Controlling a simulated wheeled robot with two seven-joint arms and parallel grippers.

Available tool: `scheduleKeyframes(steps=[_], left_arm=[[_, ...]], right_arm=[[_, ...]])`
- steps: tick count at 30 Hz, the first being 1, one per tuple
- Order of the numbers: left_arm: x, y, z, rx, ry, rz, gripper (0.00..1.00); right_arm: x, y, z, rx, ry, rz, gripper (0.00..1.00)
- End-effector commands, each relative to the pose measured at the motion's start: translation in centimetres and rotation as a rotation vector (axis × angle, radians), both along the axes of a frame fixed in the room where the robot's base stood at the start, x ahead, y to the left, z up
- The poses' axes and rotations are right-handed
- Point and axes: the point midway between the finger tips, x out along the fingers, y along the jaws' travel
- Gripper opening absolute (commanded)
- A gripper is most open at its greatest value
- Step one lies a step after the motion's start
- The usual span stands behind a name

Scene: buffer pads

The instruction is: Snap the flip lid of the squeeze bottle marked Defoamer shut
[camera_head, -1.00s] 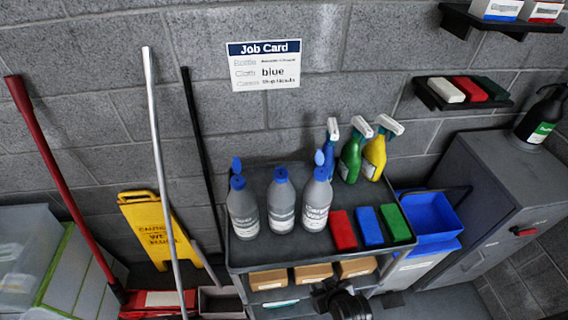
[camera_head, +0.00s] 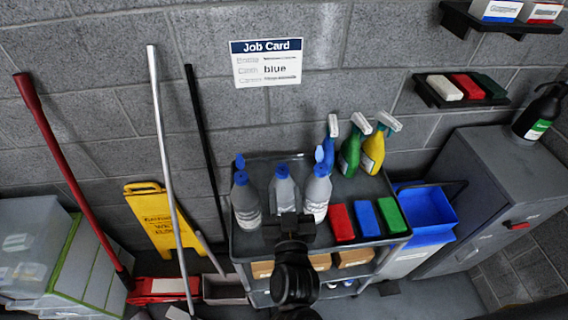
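Three grey squeeze bottles with blue caps stand upright in a row on the cart top. The left bottle (camera_head: 246,204) and the right bottle (camera_head: 317,194) have blue flip lids standing up. The middle bottle (camera_head: 283,187) has a blue cap with no raised lid visible. The labels are too small to read, so I cannot tell which is Defoamer. My dark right gripper (camera_head: 289,222) is at the cart's front, before the middle bottle and hiding its lower part. Its fingers are seen from behind and their opening is unclear. My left gripper is out of view.
Red (camera_head: 341,222), blue (camera_head: 365,217) and green (camera_head: 389,212) blocks lie right of the bottles on the cart (camera_head: 330,244). Several spray bottles (camera_head: 350,154) stand behind. A blue bin (camera_head: 425,212) is at the right, a yellow caution sign (camera_head: 155,215) at the left.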

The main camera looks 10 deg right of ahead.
Motion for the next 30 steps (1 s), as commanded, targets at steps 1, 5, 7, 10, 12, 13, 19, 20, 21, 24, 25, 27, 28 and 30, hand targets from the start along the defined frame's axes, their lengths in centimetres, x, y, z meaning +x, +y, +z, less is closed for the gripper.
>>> scheduleKeyframes(steps=[1, 5, 7, 10, 12, 13, 19, 20, 21, 24, 25, 27, 28, 30], left_arm=[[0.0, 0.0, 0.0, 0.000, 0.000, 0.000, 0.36], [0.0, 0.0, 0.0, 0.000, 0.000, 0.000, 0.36], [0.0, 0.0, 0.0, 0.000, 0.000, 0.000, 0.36], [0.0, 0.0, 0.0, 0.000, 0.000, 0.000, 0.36], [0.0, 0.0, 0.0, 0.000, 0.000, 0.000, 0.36], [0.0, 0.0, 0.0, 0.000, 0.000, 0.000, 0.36], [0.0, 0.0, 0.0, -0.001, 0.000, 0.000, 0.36], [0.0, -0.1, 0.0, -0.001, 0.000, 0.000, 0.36], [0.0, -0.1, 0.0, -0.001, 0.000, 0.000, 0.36], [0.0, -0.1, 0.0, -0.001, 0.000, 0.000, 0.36], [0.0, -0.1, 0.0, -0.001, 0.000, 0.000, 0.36], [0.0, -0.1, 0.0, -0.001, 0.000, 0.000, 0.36], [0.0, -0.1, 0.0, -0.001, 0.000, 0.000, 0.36], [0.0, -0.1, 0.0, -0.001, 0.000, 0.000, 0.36]], right_arm=[[0.6, 0.0, 0.1, -0.001, -0.002, 0.000, 0.38], [2.8, -0.1, 0.1, -0.001, -0.003, 0.000, 0.38], [4.2, -0.2, 0.1, -0.001, -0.003, 0.000, 0.38], [6.1, -0.3, 0.1, -0.001, -0.003, 0.000, 0.38], [7.3, -0.3, 0.1, -0.001, -0.002, 0.000, 0.38], [7.7, -0.4, 0.1, -0.001, -0.001, 0.000, 0.38], [9.8, -0.4, 0.0, 0.000, 0.001, 0.001, 0.38], [9.9, -0.5, 0.0, 0.000, 0.001, 0.001, 0.38], [10.1, -0.5, 0.0, 0.000, 0.002, 0.001, 0.38], [10.3, -0.5, 0.0, 0.001, 0.002, 0.001, 0.38], [10.3, -0.5, 0.0, 0.001, 0.002, 0.001, 0.38], [10.3, -0.5, 0.0, 0.001, 0.002, 0.001, 0.38], [10.2, -0.5, 0.0, 0.001, 0.002, 0.001, 0.38], [10.2, -0.5, 0.0, 0.001, 0.002, 0.001, 0.38]])
